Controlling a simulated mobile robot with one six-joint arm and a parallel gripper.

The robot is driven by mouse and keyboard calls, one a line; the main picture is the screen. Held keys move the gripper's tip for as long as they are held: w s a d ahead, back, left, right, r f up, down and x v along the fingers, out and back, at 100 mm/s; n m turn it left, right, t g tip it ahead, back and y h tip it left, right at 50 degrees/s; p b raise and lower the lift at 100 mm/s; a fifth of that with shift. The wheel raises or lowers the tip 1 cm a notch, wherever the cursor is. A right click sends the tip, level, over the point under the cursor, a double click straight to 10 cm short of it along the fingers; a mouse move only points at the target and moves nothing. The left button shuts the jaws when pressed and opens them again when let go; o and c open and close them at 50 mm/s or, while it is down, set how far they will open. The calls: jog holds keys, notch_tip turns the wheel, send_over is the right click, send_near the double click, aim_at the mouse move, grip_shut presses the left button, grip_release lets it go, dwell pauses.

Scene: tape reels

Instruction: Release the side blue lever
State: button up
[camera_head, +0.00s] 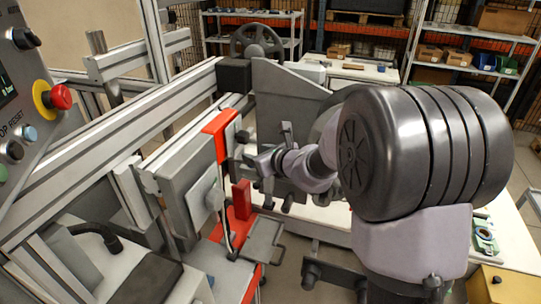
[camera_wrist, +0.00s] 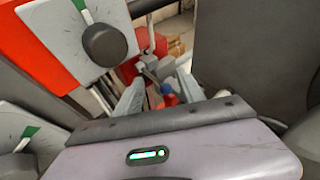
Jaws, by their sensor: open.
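A small blue knob (camera_wrist: 168,98), which looks like the end of the blue lever, shows between my fingers in the wrist view. It is small and partly hidden, and I cannot tell its depth from the fingers. My gripper (camera_wrist: 161,82) is open, one finger on each side of the knob in the picture, with no visible hold on it. In the head view my gripper (camera_head: 258,162) is beside the machine, to the right of the red bracket (camera_head: 221,133). I cannot make out the blue knob in the head view.
The machine's grey box (camera_head: 188,197) and red block (camera_head: 241,200) stand left of my gripper. A black round knob (camera_wrist: 104,45) on a grey plate is at upper left in the wrist view. A handwheel (camera_head: 257,42) and a control panel with a red button (camera_head: 61,97) flank the frame.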

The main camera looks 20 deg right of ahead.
jog(key=p+v, duration=0.1)
jog(key=v, duration=1.1)
jog(key=shift+p, duration=0.3)
